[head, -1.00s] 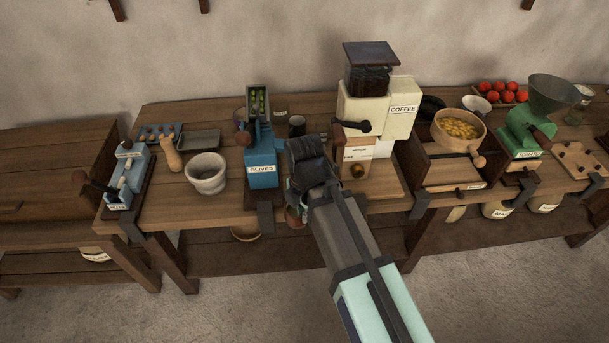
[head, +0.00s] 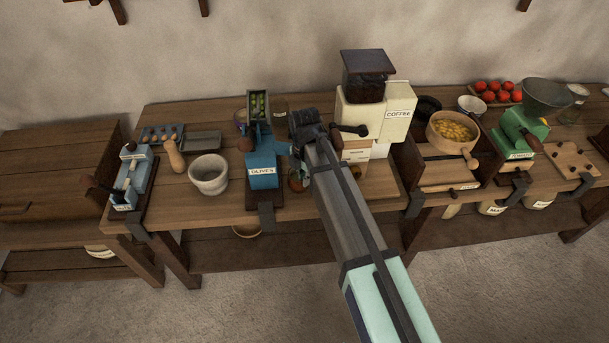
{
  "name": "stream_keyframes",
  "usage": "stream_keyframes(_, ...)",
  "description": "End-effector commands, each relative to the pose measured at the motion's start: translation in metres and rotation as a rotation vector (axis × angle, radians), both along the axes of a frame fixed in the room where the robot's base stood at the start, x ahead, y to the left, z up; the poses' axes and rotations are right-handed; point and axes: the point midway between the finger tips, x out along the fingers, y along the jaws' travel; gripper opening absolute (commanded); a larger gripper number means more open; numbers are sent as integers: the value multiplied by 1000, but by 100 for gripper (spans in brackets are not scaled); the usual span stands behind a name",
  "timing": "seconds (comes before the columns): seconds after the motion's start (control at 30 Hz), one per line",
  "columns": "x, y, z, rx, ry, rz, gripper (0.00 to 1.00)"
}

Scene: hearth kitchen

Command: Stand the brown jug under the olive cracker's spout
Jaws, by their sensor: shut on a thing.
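The blue olive cracker (head: 262,168), labelled OLIVES, stands on the bench with green olives in its hopper (head: 259,104). A short blue part juts from its right side towards my gripper; I cannot tell for sure whether it is the spout. My gripper (head: 300,160) is just right of the cracker, seen from above and behind. It is shut on the brown jug (head: 297,181). Only a small part of the jug shows, below and left of the gripper, close to the cracker's right side. The fingers and most of the jug are hidden, so I cannot tell whether its base touches the bench.
The cream coffee grinder (head: 357,118) stands close on the right of my gripper, its dark crank (head: 350,131) reaching towards my arm. A stone mortar (head: 209,175) is left of the cracker. A dark jar (head: 281,106) stands behind. The clamp (head: 266,217) is at the bench's front edge.

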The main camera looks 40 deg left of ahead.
Motion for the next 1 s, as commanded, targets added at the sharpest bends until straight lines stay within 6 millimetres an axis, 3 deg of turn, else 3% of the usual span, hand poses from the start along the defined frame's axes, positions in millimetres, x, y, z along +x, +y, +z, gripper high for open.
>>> stream_keyframes(0.4, 0, 0, -5, 1, -1, 0, 0)
stream_keyframes(0.43, -1, 0, -5, 1, -1, 0, 15)
stream_keyframes(0.5, -1, 0, -5, 1, -1, 0, 33)
stream_keyframes(1.0, 0, 1, 6, 3, -3, 0, 33)
